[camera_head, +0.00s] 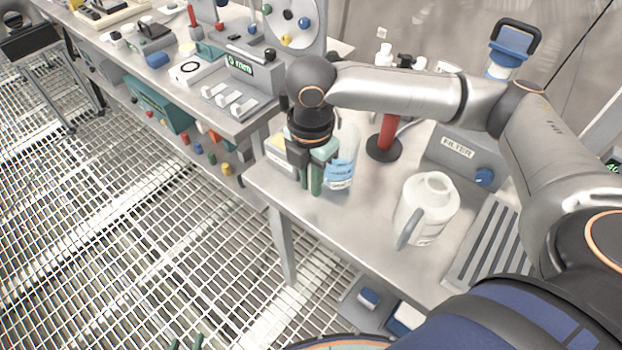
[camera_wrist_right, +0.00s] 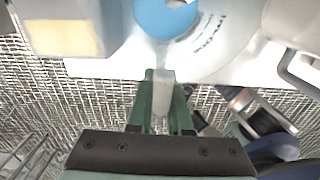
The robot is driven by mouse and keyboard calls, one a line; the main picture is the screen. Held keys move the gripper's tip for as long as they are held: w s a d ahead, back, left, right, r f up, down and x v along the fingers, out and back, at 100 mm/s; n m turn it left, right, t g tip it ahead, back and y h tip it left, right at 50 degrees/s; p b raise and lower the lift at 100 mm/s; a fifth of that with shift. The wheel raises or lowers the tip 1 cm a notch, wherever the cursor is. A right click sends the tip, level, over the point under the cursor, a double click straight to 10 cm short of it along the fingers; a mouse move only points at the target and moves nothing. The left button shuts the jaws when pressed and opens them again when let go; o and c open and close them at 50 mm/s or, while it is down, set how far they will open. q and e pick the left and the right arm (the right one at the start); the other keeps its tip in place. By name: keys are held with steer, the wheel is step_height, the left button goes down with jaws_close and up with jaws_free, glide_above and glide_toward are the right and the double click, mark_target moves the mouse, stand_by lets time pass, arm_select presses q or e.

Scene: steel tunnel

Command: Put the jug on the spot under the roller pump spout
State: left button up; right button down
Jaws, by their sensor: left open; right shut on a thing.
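The clear jug (camera_head: 339,172) with blue-and-white markings stands near the front edge of the right bench. My right gripper (camera_head: 314,178) is shut on its handle, and the handle (camera_wrist_right: 162,95) shows between the green fingers in the right wrist view. The arm and gripper hide part of the jug. What I take for the roller pump is the upright pale disc (camera_head: 292,20) with coloured knobs on the left bench. A white plate with a black ring (camera_head: 187,70) lies left of it; I cannot tell whether this is the spot. The spout is not clear. My left gripper (camera_head: 187,344) is open and empty at the bottom edge.
A white jug with a grey handle (camera_head: 428,205) stands right of the clear jug. A box with a yellow label (camera_head: 280,158) is close on its left. A red post (camera_head: 387,135) and filter unit (camera_head: 458,160) stand behind.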

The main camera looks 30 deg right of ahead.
steer(key=shift+f, duration=0.45)
steer(key=shift+f, duration=0.15)
steer(key=c, duration=0.8)
jaws_free()
steer(key=shift+c, duration=0.2)
